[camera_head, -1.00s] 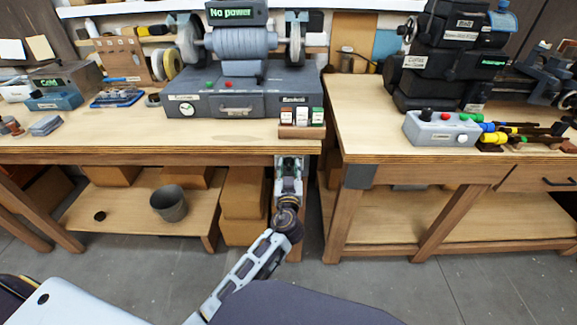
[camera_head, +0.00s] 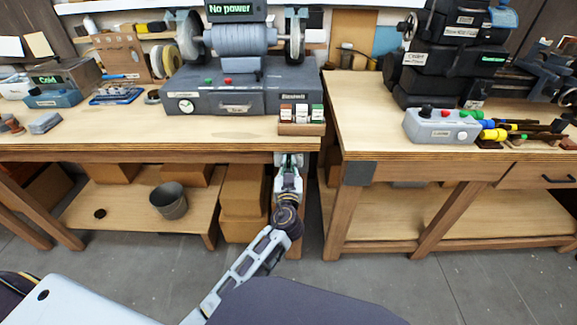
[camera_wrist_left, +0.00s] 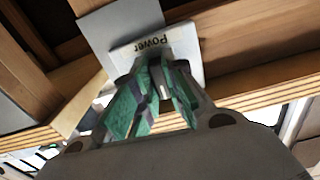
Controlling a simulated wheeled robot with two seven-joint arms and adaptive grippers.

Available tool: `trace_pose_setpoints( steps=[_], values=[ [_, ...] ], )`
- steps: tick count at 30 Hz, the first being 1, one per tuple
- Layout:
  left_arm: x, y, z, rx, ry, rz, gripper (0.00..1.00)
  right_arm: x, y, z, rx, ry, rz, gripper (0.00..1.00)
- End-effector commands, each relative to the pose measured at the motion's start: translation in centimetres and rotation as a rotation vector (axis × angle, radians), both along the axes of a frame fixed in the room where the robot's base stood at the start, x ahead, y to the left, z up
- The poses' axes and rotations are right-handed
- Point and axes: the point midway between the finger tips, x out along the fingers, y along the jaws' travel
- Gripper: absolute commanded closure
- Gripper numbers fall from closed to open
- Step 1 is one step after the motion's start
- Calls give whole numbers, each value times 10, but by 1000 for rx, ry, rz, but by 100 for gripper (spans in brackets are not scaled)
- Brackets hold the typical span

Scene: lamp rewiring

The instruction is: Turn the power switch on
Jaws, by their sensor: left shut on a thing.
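The power switch has a pale plate (camera_wrist_left: 183,42) lettered "Power", upside down in the left wrist view, fixed below the bench edge. My left gripper (camera_wrist_left: 160,90) has green finger pads close together in front of this plate, shut on a small pale part between them that looks like the switch lever. The pads hide most of it, so I cannot tell its position. In the head view my left gripper (camera_head: 289,162) is at the front edge of the left bench, and the switch is hidden there. A display (camera_head: 231,9) on the grinder reads "No power". My right gripper is not in view.
The left bench (camera_head: 80,131) carries a grinder (camera_head: 228,40) on a dark base and a small block of labelled switches (camera_head: 300,128). A right bench (camera_head: 365,110) stands beyond a narrow gap, with a grey control box (camera_head: 440,128). A bucket (camera_head: 169,203) sits on the lower shelf.

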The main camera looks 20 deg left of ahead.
Motion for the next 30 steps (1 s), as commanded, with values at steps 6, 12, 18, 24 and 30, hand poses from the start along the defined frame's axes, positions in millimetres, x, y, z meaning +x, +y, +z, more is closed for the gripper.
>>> trace_pose_setpoints(
  steps=[6, 12, 18, 24, 30],
  values=[
    [0, 0, 0, 83, 23, 0, 100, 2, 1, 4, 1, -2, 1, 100],
    [0, 0, 0, 202, 57, 0, 100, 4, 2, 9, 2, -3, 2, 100],
    [0, 0, 1, 345, 98, -1, 100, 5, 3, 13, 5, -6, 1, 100],
    [0, 1, 1, 496, 142, -1, 100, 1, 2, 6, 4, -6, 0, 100],
    [0, 1, 1, 656, 189, -1, 100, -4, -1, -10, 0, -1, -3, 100]
  ],
)
